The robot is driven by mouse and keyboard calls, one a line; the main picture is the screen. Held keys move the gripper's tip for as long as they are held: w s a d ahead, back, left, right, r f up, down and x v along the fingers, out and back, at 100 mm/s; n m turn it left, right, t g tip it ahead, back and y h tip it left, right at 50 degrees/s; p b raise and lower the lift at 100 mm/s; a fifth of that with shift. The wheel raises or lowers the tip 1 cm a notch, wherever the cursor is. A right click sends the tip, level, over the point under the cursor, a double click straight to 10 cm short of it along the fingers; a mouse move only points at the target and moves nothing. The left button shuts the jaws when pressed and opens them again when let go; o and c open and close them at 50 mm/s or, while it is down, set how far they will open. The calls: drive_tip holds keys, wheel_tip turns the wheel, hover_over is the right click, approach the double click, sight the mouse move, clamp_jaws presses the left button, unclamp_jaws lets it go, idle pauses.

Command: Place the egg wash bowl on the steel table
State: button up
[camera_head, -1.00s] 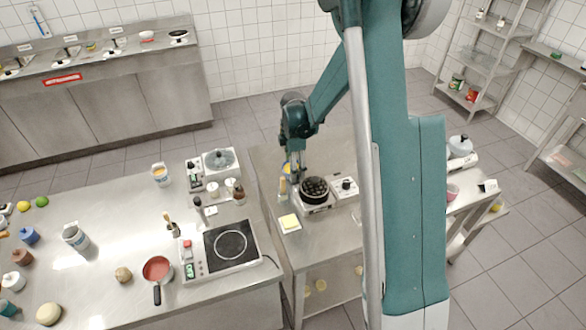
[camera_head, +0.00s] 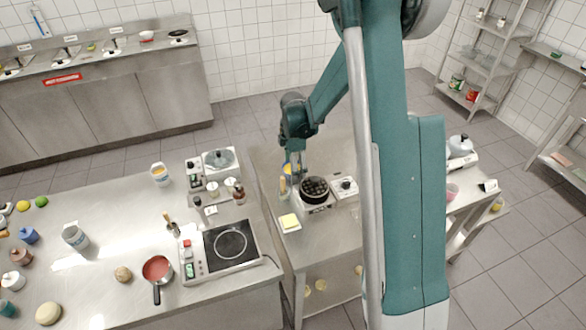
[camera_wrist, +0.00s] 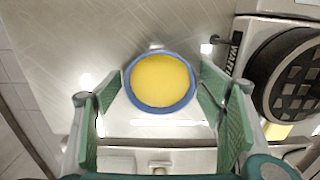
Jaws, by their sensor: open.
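The egg wash bowl (camera_wrist: 160,80) has a blue rim and yellow contents. In the wrist view it lies between the two green fingers of my gripper (camera_wrist: 161,92), which stand open on its left and right with small gaps. A bit of its yellow shows in the head view (camera_head: 287,169), mostly hidden by my gripper (camera_head: 292,178). The bowl appears to stand upright on the brushed steel table (camera_head: 325,236), near its left edge.
A waffle maker with a round black plate (camera_head: 315,187) stands close to the right of the bowl. A yellow sponge-like block (camera_head: 289,221) lies in front. The left counter (camera_head: 105,240) holds a hob and a red pan (camera_head: 157,268). The table's front is clear.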

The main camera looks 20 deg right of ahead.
drive_tip(key=shift+r, duration=0.15)
wheel_tip(320, 180, up, 12)
idle(0.7)
idle(0.5)
drive_tip(key=s+a+r+m+t, duration=0.2)
drive_tip(key=s+r+m, duration=0.2)
drive_tip(key=s+r, duration=0.35)
drive_tip(key=s+a+r+m+t, duration=0.1)
drive_tip(key=s+a+r+m, duration=0.25)
drive_tip(key=s+r, duration=0.4)
drive_tip(key=s+a+m+t, duration=0.1)
drive_tip(key=s+m, duration=0.4)
drive_tip(key=s, duration=0.5)
drive_tip(key=s+a+r+m+t, duration=0.1)
drive_tip(key=s+m+t, duration=0.2)
drive_tip(key=s, duration=0.7)
drive_tip(key=shift+a+m, duration=0.25)
drive_tip(key=shift+m, duration=1)
